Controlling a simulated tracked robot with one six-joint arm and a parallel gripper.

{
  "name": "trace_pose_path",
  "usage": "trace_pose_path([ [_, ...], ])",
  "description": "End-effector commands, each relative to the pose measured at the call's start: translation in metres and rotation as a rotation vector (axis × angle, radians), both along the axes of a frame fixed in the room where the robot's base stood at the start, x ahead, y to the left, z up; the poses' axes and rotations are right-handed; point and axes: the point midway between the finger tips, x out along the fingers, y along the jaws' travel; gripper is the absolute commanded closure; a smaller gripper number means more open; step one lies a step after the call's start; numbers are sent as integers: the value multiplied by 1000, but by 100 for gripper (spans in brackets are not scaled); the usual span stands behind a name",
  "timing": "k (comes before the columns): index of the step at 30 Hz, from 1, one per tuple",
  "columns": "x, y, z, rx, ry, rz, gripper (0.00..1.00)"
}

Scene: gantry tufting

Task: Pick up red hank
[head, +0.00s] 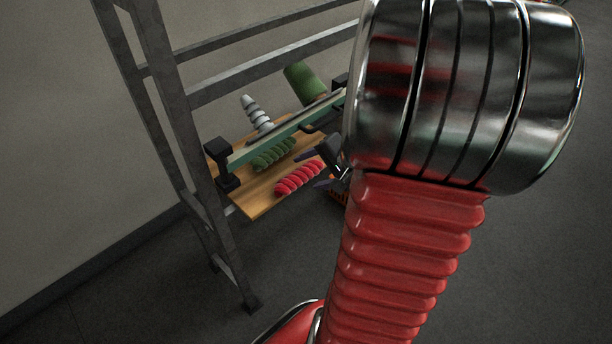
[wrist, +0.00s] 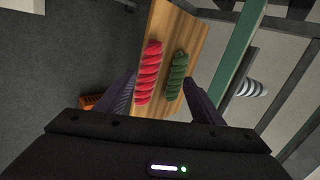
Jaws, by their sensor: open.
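The red hank (head: 299,178) is a twisted bundle lying on a wooden board (head: 245,206), near its front edge. It also shows in the wrist view (wrist: 149,73). A green hank (head: 273,155) lies beside it, to its right in the wrist view (wrist: 176,76). My gripper (head: 311,168) is open and empty at the right end of the red hank in the head view. In the wrist view, the gap between its fingers (wrist: 160,82) spans both hanks, the red one closer to the left finger. I cannot tell its height above the board.
A green bar (head: 268,140) crosses above the board behind the hanks, held by black brackets. A white ridged cone (head: 256,111) and a green cylinder (head: 304,82) stand behind it. Grey metal frame posts (head: 178,110) rise at left. An orange crate (wrist: 91,101) is below.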

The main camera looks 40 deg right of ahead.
Motion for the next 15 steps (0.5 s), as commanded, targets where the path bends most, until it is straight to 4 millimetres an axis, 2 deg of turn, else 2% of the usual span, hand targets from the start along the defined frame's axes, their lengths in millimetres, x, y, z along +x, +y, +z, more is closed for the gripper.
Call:
trace_pose_path([
  [3, 13, 41, 19, -47, 15, 141, 39],
  [7, 18, 87, 36, -103, 40, 298, 39],
  [15, 7, 169, 66, -248, 98, 593, 39],
])
